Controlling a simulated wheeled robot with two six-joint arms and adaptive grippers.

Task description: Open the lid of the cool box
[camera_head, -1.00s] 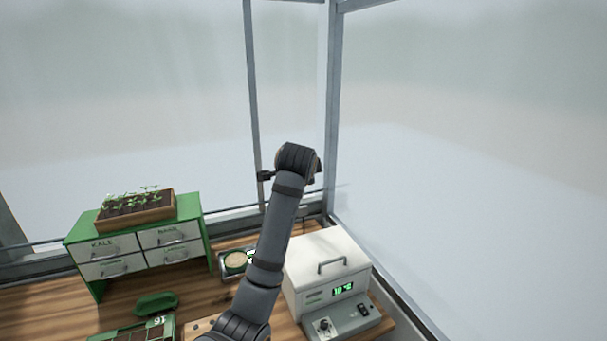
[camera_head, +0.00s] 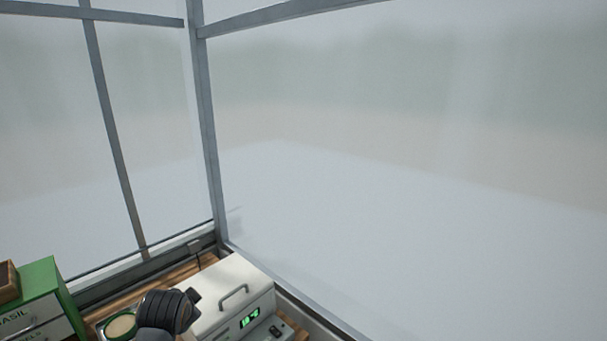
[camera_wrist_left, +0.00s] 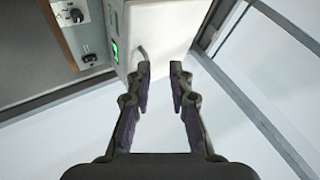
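The cool box (camera_head: 250,279) is a white box with a green lit display, at the bottom of the head view. Its lid looks shut and carries a grey bar handle (camera_head: 233,296). In the left wrist view, the white box (camera_wrist_left: 163,25) lies ahead of my left gripper (camera_wrist_left: 160,68). The gripper is open and empty. The handle (camera_wrist_left: 140,51) shows at the tip of its left-hand finger; I cannot tell whether they touch. In the head view my dark left arm is just left of the box and its fingers are hidden. My right gripper is not in view.
A round container (camera_head: 121,326) stands left of my arm, and a green drawer unit (camera_head: 42,283) is farther left. Window frame posts (camera_head: 207,120) and the sill stand close behind and right of the box. A control panel (camera_wrist_left: 72,14) shows beside the box.

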